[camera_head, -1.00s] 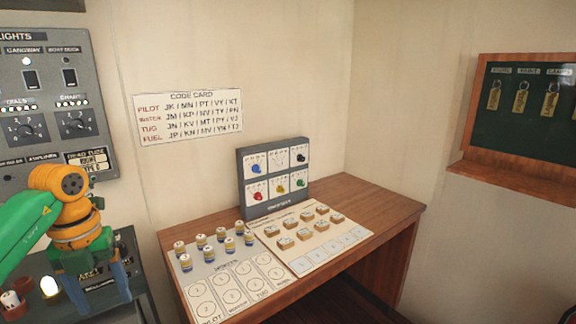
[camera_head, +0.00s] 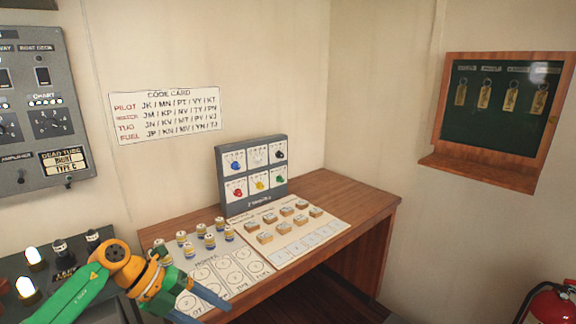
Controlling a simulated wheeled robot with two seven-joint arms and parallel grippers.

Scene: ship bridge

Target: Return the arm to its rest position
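My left arm comes in from the lower left, green with an orange wrist. Its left gripper (camera_head: 204,308) has two blue fingers pointing right and down, spread apart with nothing seen between them. The gripper is in front of the near left corner of the wooden desk (camera_head: 352,192), hiding part of the white sheet with printed circles. My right arm and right gripper are not in view.
Several small striped pieces (camera_head: 209,241) and wooden blocks (camera_head: 266,237) stand on sheets on the desk. A grey switch box (camera_head: 251,175) stands behind them. A dark console (camera_head: 62,262) with lit bulbs is at left. A fire extinguisher (camera_head: 553,303) is at lower right.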

